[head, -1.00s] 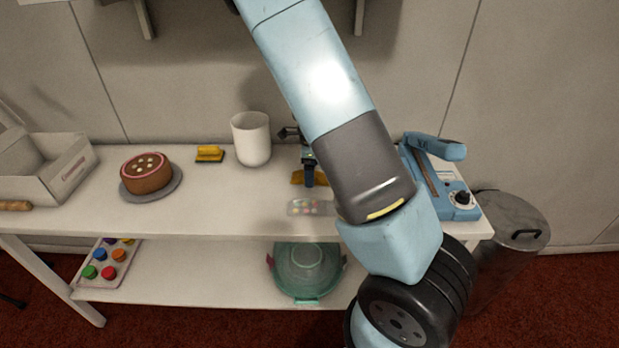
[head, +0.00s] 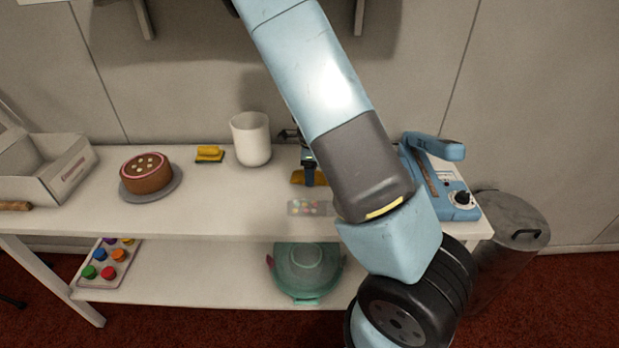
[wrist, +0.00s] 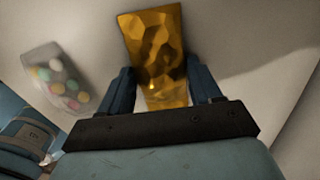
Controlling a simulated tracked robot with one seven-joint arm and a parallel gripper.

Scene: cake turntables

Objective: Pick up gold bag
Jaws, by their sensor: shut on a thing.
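The gold bag (wrist: 155,45) is a crinkled, shiny gold packet in the wrist view, between the two fingers of my gripper (wrist: 163,88). The fingers are shut on its sides. In the head view the gold bag (head: 298,177) shows only in part at the table's middle right, behind my gripper (head: 308,180) and arm. Whether it touches the tabletop is hard to tell.
A clear packet of coloured sweets (head: 310,208) lies in front of the bag. A white cup (head: 251,140), yellow block (head: 209,154), cake on a turntable (head: 150,192) and open box (head: 60,178) stand to the left. A blue sealing machine (head: 440,180) stands right.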

